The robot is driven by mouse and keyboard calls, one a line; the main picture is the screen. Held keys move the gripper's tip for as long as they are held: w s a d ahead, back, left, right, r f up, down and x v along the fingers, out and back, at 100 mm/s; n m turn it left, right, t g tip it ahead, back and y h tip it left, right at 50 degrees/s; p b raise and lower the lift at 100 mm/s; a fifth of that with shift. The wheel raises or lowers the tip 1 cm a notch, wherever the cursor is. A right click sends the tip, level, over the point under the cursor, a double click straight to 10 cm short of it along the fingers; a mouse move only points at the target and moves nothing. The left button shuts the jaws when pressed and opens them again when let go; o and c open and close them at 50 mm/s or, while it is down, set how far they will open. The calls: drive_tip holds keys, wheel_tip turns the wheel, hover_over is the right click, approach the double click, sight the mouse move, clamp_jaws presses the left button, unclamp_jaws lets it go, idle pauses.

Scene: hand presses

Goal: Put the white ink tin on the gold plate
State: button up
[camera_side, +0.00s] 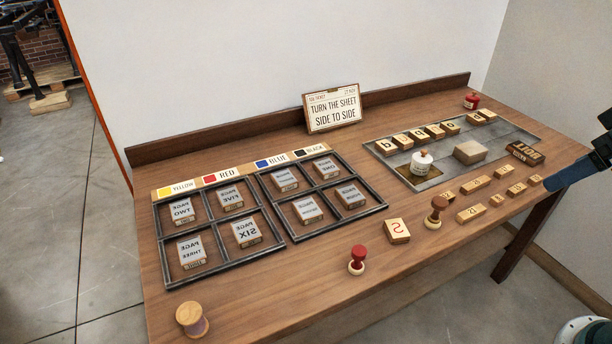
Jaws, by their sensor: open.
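The white ink tin (421,163) stands upright on the grey metal tray (508,138), at its front left part. The gold plate (434,173) lies in that tray, and the tin stands on it, covering much of it; the exact contact is too small to tell. My gripper (603,138) is at the right edge of the view, partly cut off, open. It is well to the right of the tin and apart from it, with nothing seen in it.
A pale wooden block (470,152) stands right of the tin, with letter blocks (434,132) behind. Stamps (357,260), small blocks (470,214) and a dark type block (525,153) stand in front and right. A compartment frame (283,240) fills the left. A red tin (471,101) is at the back.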

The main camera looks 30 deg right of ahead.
drive_tip(key=shift+s+a+f, duration=0.1)
drive_tip(key=shift+s+f, duration=0.05)
drive_tip(key=shift+s, duration=0.45)
drive_tip(key=shift+s+f, duration=0.15)
drive_tip(key=shift+s, duration=0.45)
